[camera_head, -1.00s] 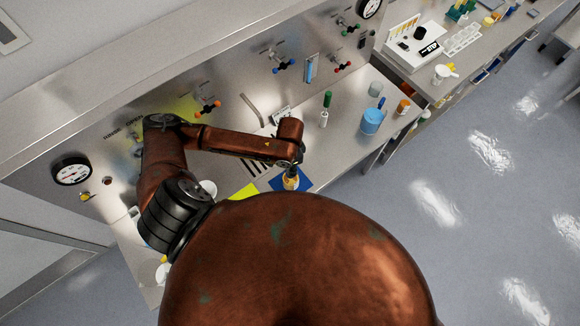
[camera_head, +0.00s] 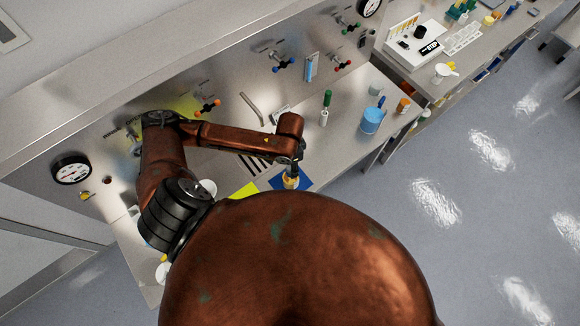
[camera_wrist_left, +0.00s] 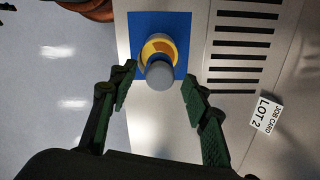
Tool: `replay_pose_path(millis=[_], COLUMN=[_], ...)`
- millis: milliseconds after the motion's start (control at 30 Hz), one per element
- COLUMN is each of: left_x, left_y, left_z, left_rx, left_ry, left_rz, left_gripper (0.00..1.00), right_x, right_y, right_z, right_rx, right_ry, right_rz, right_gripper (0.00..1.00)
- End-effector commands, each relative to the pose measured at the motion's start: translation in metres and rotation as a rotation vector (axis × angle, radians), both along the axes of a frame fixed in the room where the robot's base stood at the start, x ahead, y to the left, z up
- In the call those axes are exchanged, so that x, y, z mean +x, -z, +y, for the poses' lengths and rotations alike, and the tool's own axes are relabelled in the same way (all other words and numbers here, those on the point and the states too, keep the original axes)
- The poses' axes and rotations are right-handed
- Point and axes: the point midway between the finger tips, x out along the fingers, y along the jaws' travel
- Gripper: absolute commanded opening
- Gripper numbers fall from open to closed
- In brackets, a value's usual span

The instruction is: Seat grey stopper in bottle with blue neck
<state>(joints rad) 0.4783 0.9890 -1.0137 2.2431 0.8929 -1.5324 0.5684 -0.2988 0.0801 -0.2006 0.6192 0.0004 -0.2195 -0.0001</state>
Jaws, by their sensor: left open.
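My left gripper (camera_wrist_left: 158,78) is open, its two dark green fingers spread on either side of a grey round stopper (camera_wrist_left: 159,74) without visibly touching it. Behind the stopper is a yellow-orange ring (camera_wrist_left: 159,43) with a darker inside, on a blue square mat (camera_wrist_left: 142,22). The stopper overlaps the ring's near edge; I cannot tell whether it sits in it. In the head view my left gripper (camera_head: 292,168) points down over a pale yellowish bottle (camera_head: 291,182) on the blue mat (camera_head: 305,183). I cannot make out a blue neck. My right gripper is not in view.
A black-striped panel (camera_wrist_left: 241,45) and a "LOT 2" job card (camera_wrist_left: 266,112) lie beside the mat. A green-topped vial (camera_head: 325,108), a blue jar (camera_head: 371,120) and an orange-capped bottle (camera_head: 403,106) stand farther right. Valves (camera_head: 282,63) line the back panel.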

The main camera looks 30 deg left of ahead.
Motion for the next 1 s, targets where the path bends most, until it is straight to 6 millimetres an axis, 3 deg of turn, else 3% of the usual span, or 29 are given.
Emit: replay_pose_path(millis=[300, 500, 1000], left_x=[0.001, 0.001, 0.0], left_y=[-0.067, -0.093, -0.099], left_z=[0.0, 0.001, 0.0], left_rx=[0.001, 0.001, 0.001], left_ry=[0.002, 0.0, 0.0], left_rz=[-0.004, -0.002, 0.001], left_gripper=[0.44, 0.44, 0.44], right_x=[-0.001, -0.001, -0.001], right_y=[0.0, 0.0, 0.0], right_z=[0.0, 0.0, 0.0], right_rx=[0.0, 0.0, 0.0], right_ry=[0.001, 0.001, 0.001], right_rz=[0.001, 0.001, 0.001], right_gripper=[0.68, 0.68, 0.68])
